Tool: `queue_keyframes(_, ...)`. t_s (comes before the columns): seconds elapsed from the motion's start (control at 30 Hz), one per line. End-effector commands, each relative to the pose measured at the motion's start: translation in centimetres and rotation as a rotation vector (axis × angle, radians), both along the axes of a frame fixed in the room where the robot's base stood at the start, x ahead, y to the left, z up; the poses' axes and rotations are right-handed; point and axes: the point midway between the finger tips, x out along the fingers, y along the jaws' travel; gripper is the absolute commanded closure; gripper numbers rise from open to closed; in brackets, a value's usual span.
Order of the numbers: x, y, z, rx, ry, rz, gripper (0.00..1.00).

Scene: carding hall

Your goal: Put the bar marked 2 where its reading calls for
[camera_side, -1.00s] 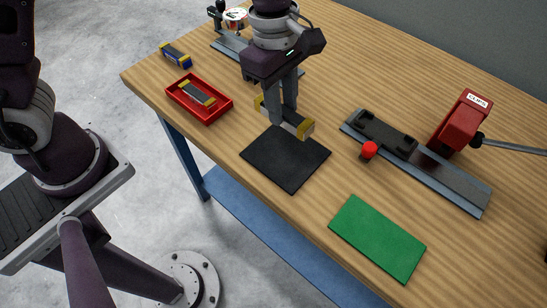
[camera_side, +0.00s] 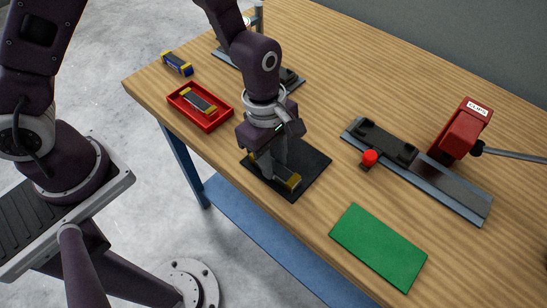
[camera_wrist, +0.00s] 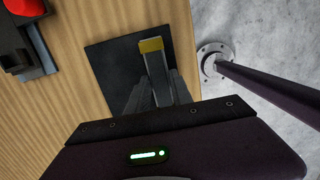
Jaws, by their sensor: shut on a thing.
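My gripper (camera_side: 272,168) is shut on a bar with yellow ends (camera_side: 288,181), over the black mat (camera_side: 311,166). In the wrist view the bar (camera_wrist: 152,46) shows a yellow end and a grey face between my fingers, above the black mat (camera_wrist: 104,60). I cannot tell whether it touches the mat. No number on it can be read. Another yellow-ended bar (camera_side: 200,98) lies in the red tray (camera_side: 210,123).
A green mat (camera_side: 378,247) lies at the front right. Another fixture (camera_side: 228,58) is partly hidden behind my arm.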

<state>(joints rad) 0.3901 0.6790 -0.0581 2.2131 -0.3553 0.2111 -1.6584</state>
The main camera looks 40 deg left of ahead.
Motion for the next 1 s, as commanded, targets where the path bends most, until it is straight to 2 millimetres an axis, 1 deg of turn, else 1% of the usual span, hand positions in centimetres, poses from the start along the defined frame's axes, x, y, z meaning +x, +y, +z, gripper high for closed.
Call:
queue_keyframes(0.03, 0.0, 0.0, -0.1, 0.000, 0.001, 0.000, 0.69)
queue_keyframes(0.1, 0.0, 0.0, -0.1, 0.000, 0.001, 0.000, 0.56)
queue_keyframes(0.13, 0.0, 0.0, -0.1, 0.000, 0.001, 0.000, 0.51)
queue_keyframes(0.4, 0.0, 0.0, 0.0, 0.000, 0.001, 0.000, 0.51)
queue_keyframes(0.5, 0.0, 0.0, 0.6, 0.000, -0.001, 0.000, 0.51)
queue_keyframes(0.57, 0.1, 0.1, 1.5, 0.000, -0.004, 0.000, 0.51)
queue_keyframes(0.67, 0.1, 0.3, 3.9, -0.002, -0.006, 0.000, 0.51)
queue_keyframes(0.8, 0.1, 0.8, 7.6, -0.003, -0.007, 0.000, 0.51)
queue_keyframes(0.9, 0.1, 1.1, 9.9, -0.002, -0.005, 0.000, 0.51)
queue_keyframes(1.0, 0.1, 1.3, 11.4, -0.001, -0.002, 0.000, 0.51)
